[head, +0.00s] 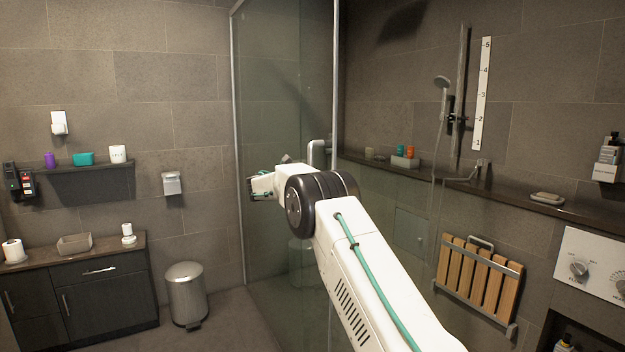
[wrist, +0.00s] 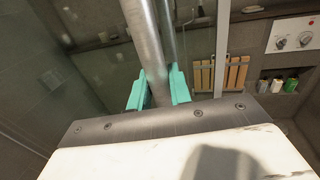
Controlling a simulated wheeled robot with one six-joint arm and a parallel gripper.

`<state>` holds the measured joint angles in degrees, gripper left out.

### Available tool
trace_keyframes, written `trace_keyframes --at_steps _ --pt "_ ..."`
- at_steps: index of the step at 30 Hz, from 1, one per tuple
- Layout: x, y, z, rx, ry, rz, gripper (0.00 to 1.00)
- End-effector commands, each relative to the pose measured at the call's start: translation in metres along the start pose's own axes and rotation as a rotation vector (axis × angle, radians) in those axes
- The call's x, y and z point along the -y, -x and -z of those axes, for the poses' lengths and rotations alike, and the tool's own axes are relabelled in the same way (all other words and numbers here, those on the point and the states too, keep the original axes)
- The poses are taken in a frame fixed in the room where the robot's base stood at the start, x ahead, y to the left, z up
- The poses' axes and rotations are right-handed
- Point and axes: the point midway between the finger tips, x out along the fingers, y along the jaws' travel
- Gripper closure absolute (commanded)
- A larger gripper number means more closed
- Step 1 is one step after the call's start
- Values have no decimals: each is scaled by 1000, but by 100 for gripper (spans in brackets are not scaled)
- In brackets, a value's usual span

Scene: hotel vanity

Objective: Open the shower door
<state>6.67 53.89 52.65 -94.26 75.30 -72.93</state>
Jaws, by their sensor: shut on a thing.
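The glass shower door (head: 275,110) stands in the middle of the head view, a tall tinted pane with metal edges. Its vertical metal handle bar (wrist: 146,45) runs between the teal fingers of my gripper (wrist: 158,90) in the wrist view. The fingers are shut on the bar, one on each side. In the head view my gripper (head: 262,185) is at the glass, and my wrist hides most of the handle. Part of a metal bar (head: 317,153) shows just above my wrist.
A wooden fold-down seat (head: 478,282) and a ledge with bottles (head: 405,161) are on the shower wall at right. A pedal bin (head: 186,293) and a dark cabinet (head: 90,295) stand at left. The floor (head: 230,325) between bin and glass is clear.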

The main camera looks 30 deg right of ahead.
Motion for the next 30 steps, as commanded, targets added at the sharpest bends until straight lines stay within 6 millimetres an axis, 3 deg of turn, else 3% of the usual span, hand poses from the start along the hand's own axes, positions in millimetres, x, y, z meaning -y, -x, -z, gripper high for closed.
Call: trace_keyframes --at_steps 2,3,4,5,14,30 --pt "-3 6 0 0 0 -8 100" --pt "-3 6 0 0 0 -8 72" --pt "-3 6 0 0 0 -8 63" --pt "-2 5 0 1 0 -7 61" --pt "2 -2 0 0 0 2 61" --pt "1 72 -1 1 0 1 61"
